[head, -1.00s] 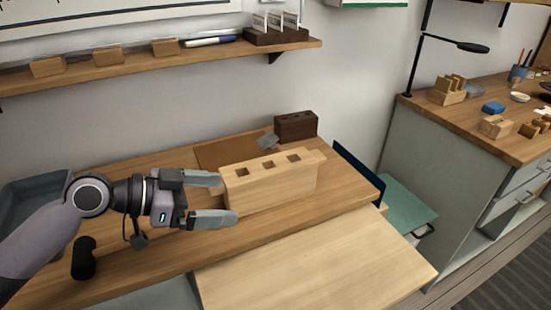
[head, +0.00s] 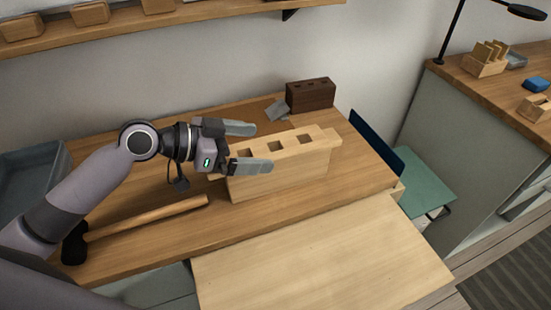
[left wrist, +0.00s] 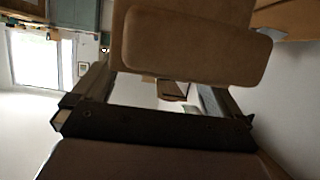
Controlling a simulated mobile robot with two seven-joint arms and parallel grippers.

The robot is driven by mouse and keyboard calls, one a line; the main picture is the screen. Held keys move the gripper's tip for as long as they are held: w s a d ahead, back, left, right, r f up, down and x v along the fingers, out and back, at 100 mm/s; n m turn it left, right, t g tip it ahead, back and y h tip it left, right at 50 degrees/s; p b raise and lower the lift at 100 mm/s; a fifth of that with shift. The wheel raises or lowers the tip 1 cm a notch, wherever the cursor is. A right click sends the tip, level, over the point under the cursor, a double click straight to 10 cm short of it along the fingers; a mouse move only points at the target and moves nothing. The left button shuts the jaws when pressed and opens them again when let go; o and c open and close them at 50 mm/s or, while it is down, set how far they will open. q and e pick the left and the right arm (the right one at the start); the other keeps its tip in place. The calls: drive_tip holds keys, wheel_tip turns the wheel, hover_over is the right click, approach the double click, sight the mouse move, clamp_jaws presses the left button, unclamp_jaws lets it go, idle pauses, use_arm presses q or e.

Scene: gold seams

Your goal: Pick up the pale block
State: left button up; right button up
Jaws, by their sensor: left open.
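The pale block (head: 285,172) is a long light-wood piece on the workbench, with three square holes along its top. My left gripper (head: 253,148) is at its left end, with its two fingers spread and pointing right. The nearer finger overlaps the block's upper left part in the head view, and the farther finger lies beyond its back edge. The gripper holds nothing; I cannot tell whether either finger touches the block. In the left wrist view, a tan rounded shape (left wrist: 195,45) fills the upper middle; I cannot tell what it is. My right gripper is not in view.
A dark brown block (head: 311,94) with holes and a small grey piece (head: 276,110) stand behind. A hammer (head: 146,218) lies at the front left, near a grey tray (head: 40,180). A light board (head: 320,262) juts out in front and is bare.

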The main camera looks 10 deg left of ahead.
sight(268, 148)
use_arm(q)
drive_tip(key=shift+x, duration=1.6)
drive_tip(key=c, duration=1.8)
drive_tip(key=shift+r, duration=0.15)
clamp_jaws()
drive_tip(key=shift+r, duration=0.1)
